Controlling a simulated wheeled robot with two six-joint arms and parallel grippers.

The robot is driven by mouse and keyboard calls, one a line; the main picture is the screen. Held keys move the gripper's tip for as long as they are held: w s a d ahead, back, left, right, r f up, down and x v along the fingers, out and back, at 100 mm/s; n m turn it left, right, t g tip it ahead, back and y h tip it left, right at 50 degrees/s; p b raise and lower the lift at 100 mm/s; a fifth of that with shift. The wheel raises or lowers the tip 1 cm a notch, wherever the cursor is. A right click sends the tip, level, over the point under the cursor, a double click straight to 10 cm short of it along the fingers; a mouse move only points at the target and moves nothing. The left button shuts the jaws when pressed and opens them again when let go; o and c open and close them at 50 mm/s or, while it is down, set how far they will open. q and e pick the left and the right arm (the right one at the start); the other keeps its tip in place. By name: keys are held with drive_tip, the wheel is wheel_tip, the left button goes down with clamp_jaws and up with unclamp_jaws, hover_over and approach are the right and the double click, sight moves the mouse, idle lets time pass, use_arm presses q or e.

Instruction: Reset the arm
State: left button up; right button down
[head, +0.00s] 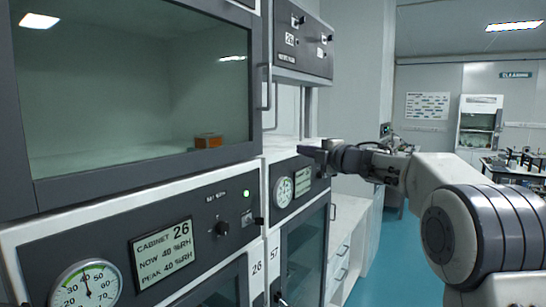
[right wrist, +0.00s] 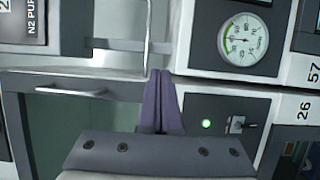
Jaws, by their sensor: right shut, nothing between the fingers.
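My right arm reaches in from the right in the head view. Its gripper (head: 316,153) is shut and empty, held in front of the dark cabinet panels, a little below and right of the cabinet door handle (head: 267,88). In the right wrist view the two purple-grey fingers (right wrist: 162,100) are pressed together with nothing between them. The cabinet fronts appear turned sideways behind them. Whether the fingertips touch anything is not clear. My left gripper is not in view.
Cabinet 26's glass door (head: 130,90) appears closed, with an orange-brown box (head: 208,141) inside. Below are a humidity display (head: 162,255), a gauge (head: 86,285) and a lit green lamp (head: 246,194). Open blue floor (head: 375,255) lies beyond the white drawers (head: 345,245).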

drive_tip(key=s+a+f+m+g+h+b, duration=0.2)
drive_tip(key=s+a+f+m+h+b, duration=0.15)
drive_tip(key=s+f+m, duration=0.65)
drive_tip(key=s+a+f+m+g+h+b, duration=0.2)
drive_tip(key=s+a+f+m+h+b, duration=0.3)
drive_tip(key=f, duration=0.8)
drive_tip(key=s+d+f+m+g, duration=0.1)
drive_tip(key=s+f+g, duration=0.2)
drive_tip(key=s+f, duration=0.4)
drive_tip(key=s+d+f+g+b, duration=0.1)
drive_tip(key=s+f+g, duration=0.3)
drive_tip(key=s, duration=1.3)
drive_tip(key=s+d+f+m+g, duration=0.1)
drive_tip(key=s+f+g, duration=0.3)
drive_tip(key=s+f, duration=0.6)
drive_tip(key=shift+s+d+m+b, duration=0.3)
drive_tip(key=shift+s+d+b, duration=0.05)
drive_tip(key=shift+s, duration=0.55)
drive_tip(key=shift+f+h, duration=0.1)
drive_tip(key=shift+h, duration=0.15)
